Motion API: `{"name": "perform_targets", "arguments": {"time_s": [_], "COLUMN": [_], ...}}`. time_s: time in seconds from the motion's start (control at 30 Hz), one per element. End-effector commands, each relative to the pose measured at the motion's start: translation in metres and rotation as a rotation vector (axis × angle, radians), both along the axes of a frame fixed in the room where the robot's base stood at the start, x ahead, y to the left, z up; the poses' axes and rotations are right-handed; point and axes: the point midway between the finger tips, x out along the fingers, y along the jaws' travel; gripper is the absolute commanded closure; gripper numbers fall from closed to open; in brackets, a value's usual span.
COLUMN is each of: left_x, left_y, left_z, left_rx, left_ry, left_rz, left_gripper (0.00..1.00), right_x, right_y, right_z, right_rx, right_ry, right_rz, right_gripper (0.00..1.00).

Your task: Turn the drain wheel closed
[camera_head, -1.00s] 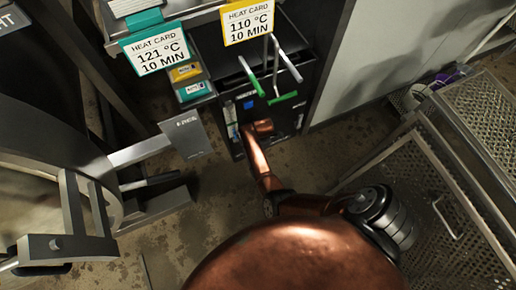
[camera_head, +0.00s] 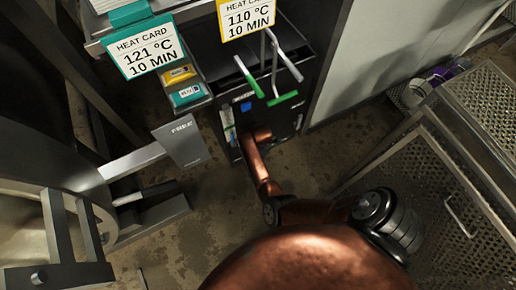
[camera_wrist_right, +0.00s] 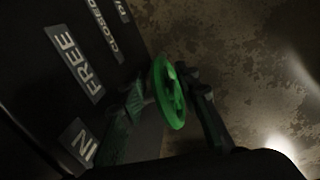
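The green drain wheel (camera_wrist_right: 168,92) is in the middle of the right wrist view, tilted and seen partly edge-on. My right gripper (camera_wrist_right: 172,95) has one dark finger on each side of the wheel. The right finger looks close to or touching the wheel; I cannot tell whether both fingers press on it. In the head view my copper right arm reaches down to the dark cabinet (camera_head: 287,122), and I cannot make out the wheel or the gripper's fingers there. My left gripper is not in view.
Labels reading IN, FREE and CLOSED (camera_wrist_right: 104,32) line the dark panel beside the wheel. Green-tipped levers (camera_head: 284,98) stick out of the cabinet. Heat cards (camera_head: 146,46) hang above it. A perforated metal cart (camera_head: 453,205) stands at right, a large round metal vessel (camera_head: 35,150) at left.

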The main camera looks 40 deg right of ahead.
Motion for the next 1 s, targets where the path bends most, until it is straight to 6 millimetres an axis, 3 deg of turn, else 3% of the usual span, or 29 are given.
{"name": "perform_targets", "arguments": {"time_s": [0.17,0.6,0.93,1.0], "left_x": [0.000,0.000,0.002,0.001], "left_y": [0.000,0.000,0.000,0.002], "left_z": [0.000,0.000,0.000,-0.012], "left_rx": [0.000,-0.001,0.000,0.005], "left_ry": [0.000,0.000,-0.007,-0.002], "left_rz": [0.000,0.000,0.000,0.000], "left_gripper": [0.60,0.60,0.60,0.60], "right_x": [0.000,0.001,0.003,0.004], "right_y": [0.000,0.000,-0.002,-0.003], "right_z": [0.000,0.001,0.003,0.004], "right_rx": [0.000,-0.001,0.003,0.009], "right_ry": [-0.001,-0.004,-0.010,-0.013], "right_rz": [0.000,0.000,0.000,0.000], "right_gripper": [0.71,1.00,1.00,1.00]}}
